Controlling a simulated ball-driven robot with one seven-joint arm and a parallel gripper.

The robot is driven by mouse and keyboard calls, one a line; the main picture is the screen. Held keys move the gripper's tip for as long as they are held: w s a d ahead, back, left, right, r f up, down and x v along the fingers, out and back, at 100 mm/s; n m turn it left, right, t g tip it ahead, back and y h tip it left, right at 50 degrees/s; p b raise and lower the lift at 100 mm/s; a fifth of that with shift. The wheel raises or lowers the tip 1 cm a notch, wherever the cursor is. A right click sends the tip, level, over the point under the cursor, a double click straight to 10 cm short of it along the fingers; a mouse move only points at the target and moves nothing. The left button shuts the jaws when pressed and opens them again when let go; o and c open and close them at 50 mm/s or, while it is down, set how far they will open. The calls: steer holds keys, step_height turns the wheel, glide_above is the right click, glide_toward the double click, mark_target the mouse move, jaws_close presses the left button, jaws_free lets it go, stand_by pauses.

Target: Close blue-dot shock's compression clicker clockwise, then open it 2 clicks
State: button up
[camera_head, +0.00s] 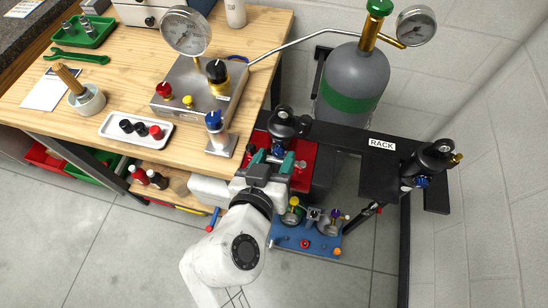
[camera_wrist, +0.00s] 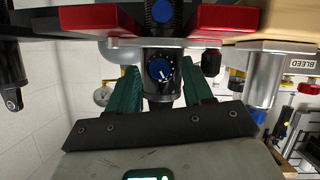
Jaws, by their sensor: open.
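My gripper (camera_head: 272,158) is open, with its green fingers pointing at a black shock (camera_head: 286,124) held at the red clamp (camera_head: 303,168) by the bench edge. In the wrist view, a round blue clicker knob (camera_wrist: 160,69) with a white pointer mark faces the camera. It sits between the fingers of my gripper (camera_wrist: 166,74), with a gap visible on each side. A second dark shock (camera_head: 432,158) is on the black rack and has a blue knob (camera_head: 422,181) low on it.
A bench (camera_head: 120,95) on the left carries a gauge block (camera_head: 203,88), a white tray (camera_head: 137,129) and a blue-topped post (camera_head: 216,130). A grey gas cylinder (camera_head: 352,78) stands behind. A blue plate with fittings (camera_head: 290,240) is right of my arm.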

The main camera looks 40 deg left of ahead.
steer(key=shift+s, duration=0.1)
steer(key=v, duration=1)
steer(key=shift+s+r+b, duration=0.2)
steer(key=shift+s+b, duration=0.05)
steer(key=shift+b, duration=0.15)
steer(key=shift+w+d+f, duration=0.1)
